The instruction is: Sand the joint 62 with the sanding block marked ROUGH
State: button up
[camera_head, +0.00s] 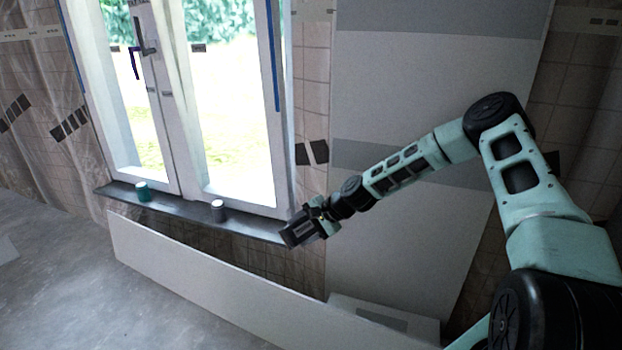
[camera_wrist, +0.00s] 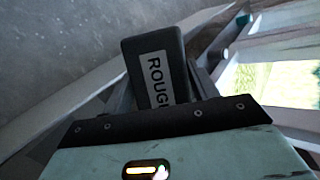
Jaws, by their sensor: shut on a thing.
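The sanding block (camera_wrist: 135,55) is dark, with a pale label reading ROUGH, its last letter partly covered. My gripper (camera_wrist: 165,92) is shut on it. In the head view my gripper (camera_head: 316,222) holds the dark block (camera_head: 298,230) near the right end of the window sill, left of the tall board. The tall grey board (camera_head: 405,85) on the wall carries darker grey horizontal bands (camera_head: 390,157). I cannot read a number 62 on any of them, so I cannot tell which is joint 62. My arm covers part of the board.
A green can (camera_head: 143,192) and a grey can (camera_head: 218,211) stand on the dark window sill (camera_head: 175,207). A long pale board (camera_head: 200,275) stands low below the sill. Another short board (camera_head: 385,318) is at the lower right. The grey floor (camera_head: 60,270) at left is mostly clear.

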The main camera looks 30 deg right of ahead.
jog(key=w+m+t+b, duration=0.1)
jog(key=w+r+m+t+h+b, duration=0.1)
jog(key=t, duration=0.1)
jog(key=w+r+m+t+h+b, duration=0.1)
jog(key=shift+w+d+r+b, duration=0.2)
jog(key=shift+d+b, duration=0.1)
jog(key=shift+b, duration=0.1)
jog(key=w+d+r+m+t+h+b, duration=0.2)
jog(key=r+m+t+h+b, duration=0.3)
jog(key=h+b, duration=0.3)
jog(key=shift+w+d+r+m, duration=0.2)
jog(key=shift+w+r+m, duration=0.1)
jog(key=shift+w+r, duration=0.4)
jog(key=s+d+r+m+h+b, duration=0.1)
jog(key=d+r+m+h+b, duration=0.15)
jog(key=r+h+b, duration=0.35)
jog(key=w+d+r+p, duration=0.1)
jog(key=w+d, duration=0.2)
jog(key=d, duration=0.2)
jog(key=shift+w+r+t+y, duration=0.3)
jog(key=shift+w+t+y, duration=0.05)
jog(key=shift+t+y, duration=0.05)
jog(key=shift+o, duration=1.1)
jog(key=shift+w+d+f+n, duration=0.1)
jog(key=shift+w+d+n, duration=0.05)
jog(key=shift+d+n, duration=0.1)
jog(key=c, duration=0.3)
jog(key=shift+a, duration=0.1)
jog(key=shift+c, duration=0.2)
